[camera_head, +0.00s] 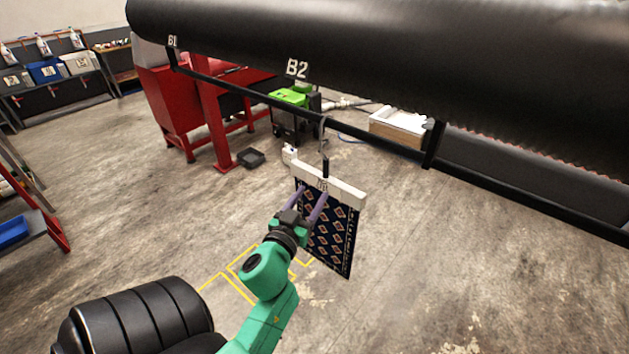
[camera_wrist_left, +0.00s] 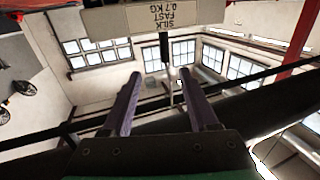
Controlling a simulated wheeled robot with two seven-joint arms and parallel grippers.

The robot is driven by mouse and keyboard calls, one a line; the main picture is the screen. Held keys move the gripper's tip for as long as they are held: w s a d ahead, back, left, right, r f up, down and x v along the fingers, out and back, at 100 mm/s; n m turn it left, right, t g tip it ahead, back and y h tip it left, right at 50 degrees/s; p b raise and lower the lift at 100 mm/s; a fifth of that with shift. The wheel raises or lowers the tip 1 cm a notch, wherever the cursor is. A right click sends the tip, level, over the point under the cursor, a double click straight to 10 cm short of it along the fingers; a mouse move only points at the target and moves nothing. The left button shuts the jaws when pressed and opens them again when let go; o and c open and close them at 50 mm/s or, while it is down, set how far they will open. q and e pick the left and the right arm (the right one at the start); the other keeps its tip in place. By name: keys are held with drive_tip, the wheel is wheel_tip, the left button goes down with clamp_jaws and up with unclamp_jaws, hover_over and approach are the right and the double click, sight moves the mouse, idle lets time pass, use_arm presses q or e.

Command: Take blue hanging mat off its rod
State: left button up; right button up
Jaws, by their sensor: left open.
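The blue mat (camera_head: 332,240), dark blue with a pale and orange diamond pattern, hangs below a white hanger bar (camera_head: 345,191). A grey hook (camera_head: 324,135) joins the bar to the black rod (camera_head: 378,140). My left gripper (camera_head: 311,192) is open in front of the mat's upper part, just below the bar; whether it touches the mat I cannot tell. In the left wrist view, the bar (camera_wrist_left: 195,14) shows an upside-down "SILK FAST 0.7KG" label above the two open fingers (camera_wrist_left: 158,76). A dark stem shows between them. My right gripper is not in view.
A large black roller (camera_head: 400,60) marked B2 runs above the rod. A red frame (camera_head: 210,115), a green machine (camera_head: 292,97) and a white box (camera_head: 398,127) stand behind. A small dark tray (camera_head: 251,158) lies on the floor. The floor around the mat is mostly clear.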

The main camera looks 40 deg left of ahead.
sight(325, 169)
use_arm(q)
drive_tip(key=x, duration=1)
drive_tip(key=shift+s+a+f, duration=0.1)
drive_tip(key=shift+a+f, duration=0.15)
drive_tip(key=shift+a, duration=0.2)
drive_tip(key=shift+x, duration=1.65)
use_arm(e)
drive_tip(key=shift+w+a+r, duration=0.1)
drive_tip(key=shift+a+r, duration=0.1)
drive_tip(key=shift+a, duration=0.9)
use_arm(q)
clamp_jaws()
